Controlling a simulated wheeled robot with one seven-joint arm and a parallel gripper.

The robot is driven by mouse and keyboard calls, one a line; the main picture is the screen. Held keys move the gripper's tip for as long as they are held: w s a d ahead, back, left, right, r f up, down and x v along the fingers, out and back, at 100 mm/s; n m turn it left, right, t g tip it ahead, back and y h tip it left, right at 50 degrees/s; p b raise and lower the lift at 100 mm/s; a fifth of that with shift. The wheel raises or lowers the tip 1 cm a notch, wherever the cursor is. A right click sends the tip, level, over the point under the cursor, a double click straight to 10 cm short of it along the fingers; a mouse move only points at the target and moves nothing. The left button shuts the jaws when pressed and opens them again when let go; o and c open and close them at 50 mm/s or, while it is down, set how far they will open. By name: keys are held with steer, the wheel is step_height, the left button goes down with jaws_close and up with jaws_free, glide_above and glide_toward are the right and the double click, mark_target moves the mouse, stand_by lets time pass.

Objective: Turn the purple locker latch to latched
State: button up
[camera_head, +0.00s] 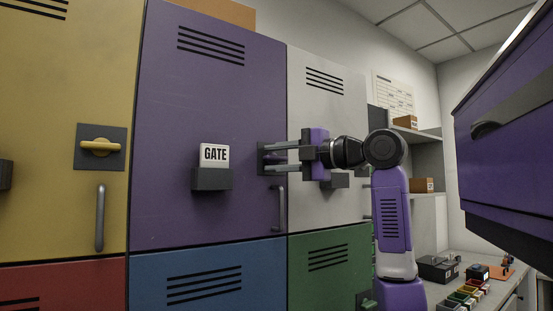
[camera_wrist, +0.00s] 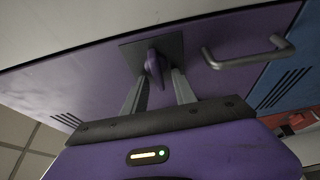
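The purple locker door (camera_head: 215,110) is closed and stands in the middle of the head view. Its purple latch handle (camera_wrist: 153,63) sits on a dark square plate (camera_wrist: 133,52) in the wrist view. My gripper (camera_head: 267,157) reaches the plate from the right in the head view, one finger above the other, largely hiding the latch. In the wrist view my gripper's two grey fingers lie on either side of the handle, with a visible gap at least on the right. The fingers are apart, and contact with the handle cannot be made out. The handle's exact turn is hard to tell.
The yellow locker's latch (camera_head: 100,147) lies horizontal. A grey locker (camera_head: 331,100) stands behind my arm. A counter with small bins (camera_head: 462,297) is at right.

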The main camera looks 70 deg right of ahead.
steer(key=shift+s, duration=0.1)
steer(key=s+a+b, duration=0.1)
steer(key=s+b, duration=0.1)
steer(key=s, duration=0.5)
steer(key=shift+s, duration=0.25)
steer(key=shift+a, duration=0.1)
stand_by(0.4)
